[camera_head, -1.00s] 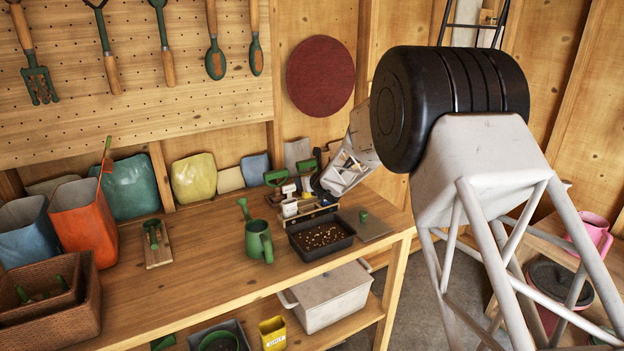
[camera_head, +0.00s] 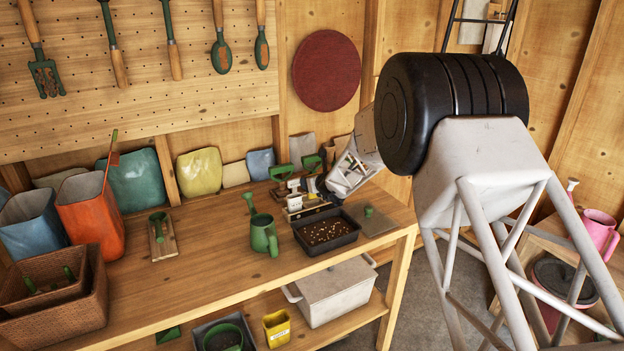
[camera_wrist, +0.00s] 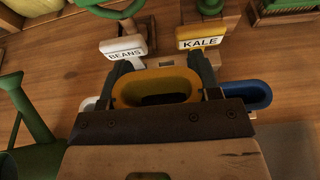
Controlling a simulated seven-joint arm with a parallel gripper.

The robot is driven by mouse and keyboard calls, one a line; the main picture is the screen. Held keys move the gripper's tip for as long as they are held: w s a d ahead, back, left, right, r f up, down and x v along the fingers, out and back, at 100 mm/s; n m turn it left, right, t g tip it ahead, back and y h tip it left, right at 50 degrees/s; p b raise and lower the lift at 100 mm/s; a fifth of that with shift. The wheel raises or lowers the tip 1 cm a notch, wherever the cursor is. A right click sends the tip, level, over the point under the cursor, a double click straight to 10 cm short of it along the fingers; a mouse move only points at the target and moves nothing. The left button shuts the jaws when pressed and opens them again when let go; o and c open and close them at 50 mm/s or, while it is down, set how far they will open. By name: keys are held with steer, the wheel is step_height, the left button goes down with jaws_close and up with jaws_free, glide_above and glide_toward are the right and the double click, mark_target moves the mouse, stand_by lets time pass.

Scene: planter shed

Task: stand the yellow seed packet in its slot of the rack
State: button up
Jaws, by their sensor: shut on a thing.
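In the wrist view the yellow seed packet (camera_wrist: 158,89) shows as a rounded yellow loop with a dark opening. My gripper (camera_wrist: 161,76) is shut on it, one dark finger at each side. The packet is at the rack (camera_wrist: 160,122), which shows a dark bolted bar above a wooden face. The packet's lower part is hidden behind that bar, so I cannot tell how deep it sits. A blue loop (camera_wrist: 250,94) is to its right and a white one (camera_wrist: 89,103) to its left. In the head view my gripper (camera_head: 322,188) is small at the rack (camera_head: 308,209).
A green watering can (camera_head: 263,236) and a dark soil tray (camera_head: 327,246) are close to the rack. The bench (camera_head: 205,262) has clear wood to the left.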

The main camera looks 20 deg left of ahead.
steer(key=shift+f, duration=1.95)
steer(key=o, duration=1)
steer(key=shift+s+d, duration=0.15)
steer(key=shift+v, duration=3.7)
steer(key=shift+r, duration=0.15)
